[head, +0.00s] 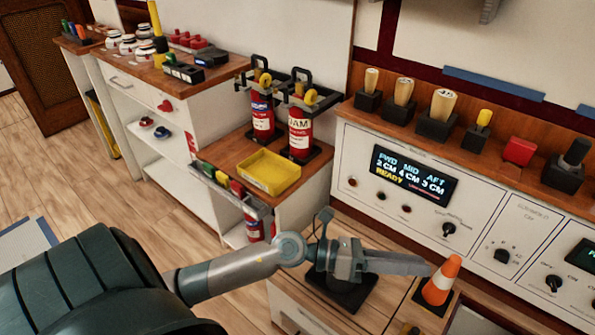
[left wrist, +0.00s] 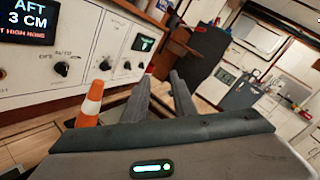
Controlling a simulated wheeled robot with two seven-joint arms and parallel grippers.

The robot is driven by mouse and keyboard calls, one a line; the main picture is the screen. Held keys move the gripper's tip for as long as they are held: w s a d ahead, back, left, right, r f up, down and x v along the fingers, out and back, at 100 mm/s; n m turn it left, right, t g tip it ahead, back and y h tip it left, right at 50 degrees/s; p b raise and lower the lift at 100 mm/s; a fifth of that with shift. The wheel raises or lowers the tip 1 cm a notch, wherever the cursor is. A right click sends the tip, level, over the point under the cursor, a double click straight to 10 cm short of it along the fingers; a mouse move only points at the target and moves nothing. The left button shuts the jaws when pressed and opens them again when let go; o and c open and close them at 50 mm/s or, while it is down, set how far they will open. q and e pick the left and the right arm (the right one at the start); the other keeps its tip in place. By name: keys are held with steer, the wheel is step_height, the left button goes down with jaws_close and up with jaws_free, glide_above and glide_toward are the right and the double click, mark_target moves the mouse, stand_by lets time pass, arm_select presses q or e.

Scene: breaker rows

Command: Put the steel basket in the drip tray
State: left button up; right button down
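I cannot make out a steel basket in either view. A shallow yellow tray (head: 270,172) sits on the low wooden counter and looks empty; I cannot tell whether it is the drip tray. My left gripper (head: 422,265) reaches over the lower worktop in front of the control panel, right of and nearer than the yellow tray. In the left wrist view its two fingers (left wrist: 160,78) stand apart with nothing between them. A dark flat square thing (head: 345,293) lies below the gripper, partly hidden by it. My right gripper is in neither view.
An orange and white cone (head: 441,281) stands close to the left fingertips; it also shows in the left wrist view (left wrist: 90,104). Two red extinguishers (head: 300,132) stand behind the yellow tray. The control panel (head: 480,190) rises behind the worktop. Floor at left is mostly clear.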

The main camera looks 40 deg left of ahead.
arm_select(q)
steer(key=w+a+r+n+t+y, duration=0.2)
steer(key=a+r+n+t, duration=0.15)
steer(key=n+t, duration=0.45)
steer(key=a+f+n+y, duration=1.05)
steer(key=n+y, duration=0.25)
steer(key=n, duration=0.7)
steer(key=s+a+f+n+g+y, duration=0.2)
steer(key=s+f+n+g, duration=0.35)
steer(key=f, duration=0.35)
steer(key=s+d+f+n+g+h, duration=0.1)
steer(key=s+d+f+n+g, duration=0.1)
steer(key=s+f, duration=0.4)
steer(key=s+d+f+n+g+h, duration=0.1)
steer(key=s+d+f+g, duration=0.4)
steer(key=s, duration=0.8)
steer(key=shift+f+n+g+h, duration=0.4)
steer(key=shift+f+n+g, duration=0.35)
steer(key=shift+f, duration=0.1)
